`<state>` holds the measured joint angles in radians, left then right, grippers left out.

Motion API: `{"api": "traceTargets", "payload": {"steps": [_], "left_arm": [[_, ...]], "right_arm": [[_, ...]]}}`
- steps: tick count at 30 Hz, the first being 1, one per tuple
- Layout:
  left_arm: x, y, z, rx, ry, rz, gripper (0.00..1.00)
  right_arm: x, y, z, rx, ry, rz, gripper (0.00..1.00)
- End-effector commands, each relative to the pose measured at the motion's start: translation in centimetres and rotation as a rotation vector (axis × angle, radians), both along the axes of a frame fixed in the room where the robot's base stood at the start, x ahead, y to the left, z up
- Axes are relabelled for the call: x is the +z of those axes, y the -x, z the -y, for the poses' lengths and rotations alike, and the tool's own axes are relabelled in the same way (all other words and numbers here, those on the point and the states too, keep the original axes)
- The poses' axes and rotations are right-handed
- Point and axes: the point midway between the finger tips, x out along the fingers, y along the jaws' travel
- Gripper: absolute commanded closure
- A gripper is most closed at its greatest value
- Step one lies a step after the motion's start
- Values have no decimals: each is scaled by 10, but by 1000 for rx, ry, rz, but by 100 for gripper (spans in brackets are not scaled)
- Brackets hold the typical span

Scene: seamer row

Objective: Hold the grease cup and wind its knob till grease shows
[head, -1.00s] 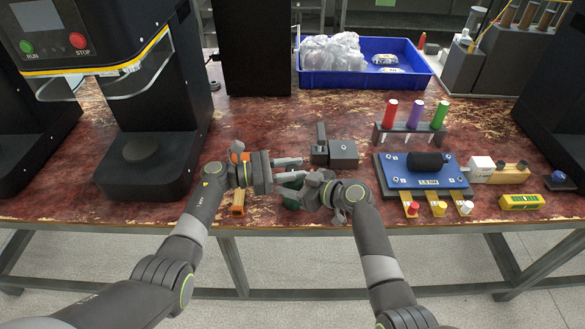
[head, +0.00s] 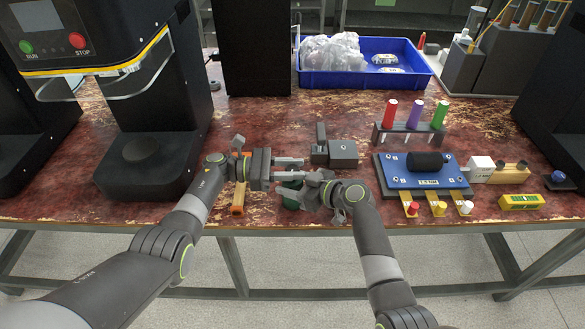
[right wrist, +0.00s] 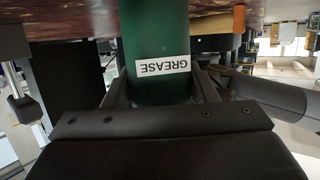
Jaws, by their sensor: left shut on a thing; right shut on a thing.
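The green grease cup (right wrist: 155,50), with a white GREASE label upside down in the right wrist view, sits between the fingers of my right gripper (right wrist: 160,88). In the head view only a little of the cup (head: 291,203) shows under my right gripper (head: 305,189). My right gripper is shut on the cup's body. My left gripper (head: 290,169) comes in sideways from the left, its fingers just beyond the cup. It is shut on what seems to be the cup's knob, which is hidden. I cannot see any grease.
An orange-handled thing (head: 238,197) lies under my left wrist. A dark block (head: 343,153) stands close behind the grippers. A blue plate (head: 397,178) with a black roller is to the right, a blue bin (head: 365,81) at the back. The table's front edge is close.

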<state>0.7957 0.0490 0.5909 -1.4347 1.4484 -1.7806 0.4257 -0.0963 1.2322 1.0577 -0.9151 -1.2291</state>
Motion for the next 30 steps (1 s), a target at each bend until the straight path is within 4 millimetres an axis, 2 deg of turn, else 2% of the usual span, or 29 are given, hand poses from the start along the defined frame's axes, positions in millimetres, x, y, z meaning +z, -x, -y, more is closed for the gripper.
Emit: {"api": "traceTargets", "payload": {"steps": [1, 3, 13, 24, 30], "left_arm": [[-2, -1, -2, 6, -5, -2, 67], [-2, -1, -1, 6, -4, -2, 60], [-1, 0, -6, 3, -2, -1, 60], [-2, 0, -63, 5, -4, -3, 60], [-2, 0, -76, 4, -2, -2, 60]], "right_arm": [[1, 1, -1, 3, -5, 0, 74], [1, 1, -1, 2, -4, -1, 74], [1, 0, 0, 1, -2, 0, 74], [0, 0, 0, 0, -1, 0, 74], [0, 0, 0, 0, -1, 0, 74]]}}
